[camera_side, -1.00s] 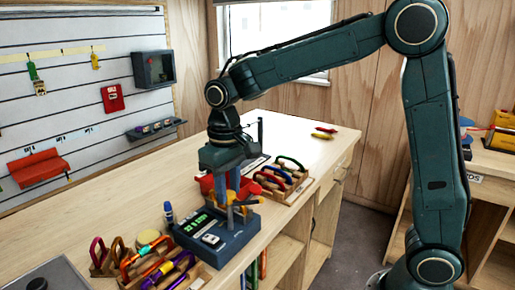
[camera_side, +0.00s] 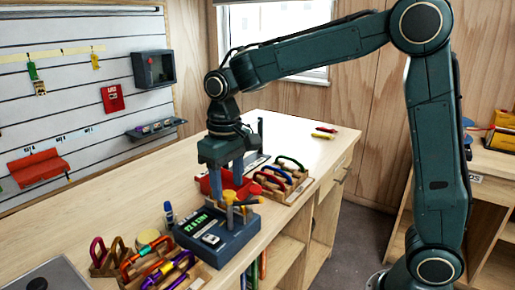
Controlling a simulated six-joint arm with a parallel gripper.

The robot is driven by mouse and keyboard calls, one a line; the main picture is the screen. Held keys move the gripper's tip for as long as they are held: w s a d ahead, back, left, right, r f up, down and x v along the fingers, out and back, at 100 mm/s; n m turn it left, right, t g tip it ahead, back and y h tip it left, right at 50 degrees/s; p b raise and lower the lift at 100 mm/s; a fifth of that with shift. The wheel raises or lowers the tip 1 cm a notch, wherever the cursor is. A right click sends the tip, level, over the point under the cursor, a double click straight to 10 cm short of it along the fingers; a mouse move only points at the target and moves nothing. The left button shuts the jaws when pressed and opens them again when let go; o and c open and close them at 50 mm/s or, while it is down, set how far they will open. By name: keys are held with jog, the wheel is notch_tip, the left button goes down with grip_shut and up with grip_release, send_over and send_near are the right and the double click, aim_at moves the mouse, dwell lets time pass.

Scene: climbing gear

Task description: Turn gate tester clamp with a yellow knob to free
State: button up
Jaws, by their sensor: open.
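The gate tester (camera_side: 222,235) is a dark blue-grey box with a green-lit display (camera_side: 201,221), standing near the front edge of the workbench. My gripper (camera_side: 227,185) points down, open and empty, just above and behind the clamp. Its two blue-grey fingers are apart from each other. I see no contact with the knob, but the small gap is hard to judge. The exact turn angle of the clamp cannot be told.
A red tray (camera_side: 207,184) lies close behind my gripper. Wooden racks of carabiners stand at right (camera_side: 293,192) and at front left (camera_side: 197,278). A blue-capped bottle (camera_side: 168,212) stands left of the tester. The bench beyond, toward the pliers (camera_side: 323,134), is mostly clear.

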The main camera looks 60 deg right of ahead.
notch_tip(320, 180, up, 12)
jog(key=shift+r, duration=0.15)
dwell(0.4)
dwell(0.3)
jog(key=s+d+f+t, duration=0.2)
jog(key=s+d+f, duration=0.1)
jog(key=s, duration=0.7)
jog(key=s+d+f+t, duration=0.3)
jog(key=s+d+f, duration=0.1)
jog(key=s, duration=0.7)
jog(key=shift+s+f+t, duration=0.3)
jog(key=shift+f, duration=0.45)
